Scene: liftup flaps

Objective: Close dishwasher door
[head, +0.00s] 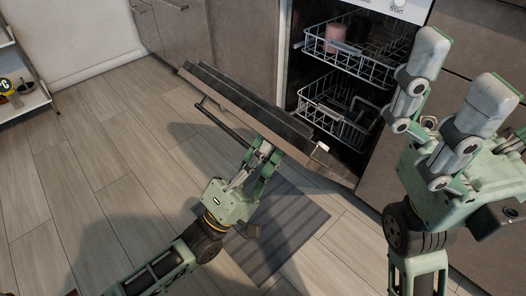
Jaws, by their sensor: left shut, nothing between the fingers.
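The dishwasher door (250,105) is partly open and sticks out, tilted, in front of the dishwasher in the middle of the head view. Its dark bar handle (222,122) is on the outer side. My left gripper (266,150) is shut and empty, with its fingers at the door's outer side, right of the handle; I cannot tell whether they touch the door. My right gripper (463,68) is open and empty, raised at the right in front of the cabinet fronts. It hides part of the dishwasher's right side.
The dishwasher's upper rack (370,62) holds a pink cup (335,36); the lower rack (335,125) is behind the door. A striped grey mat (290,222) lies on the floor below. A shelf (22,100) stands at far left. The wooden floor (100,160) on the left is clear.

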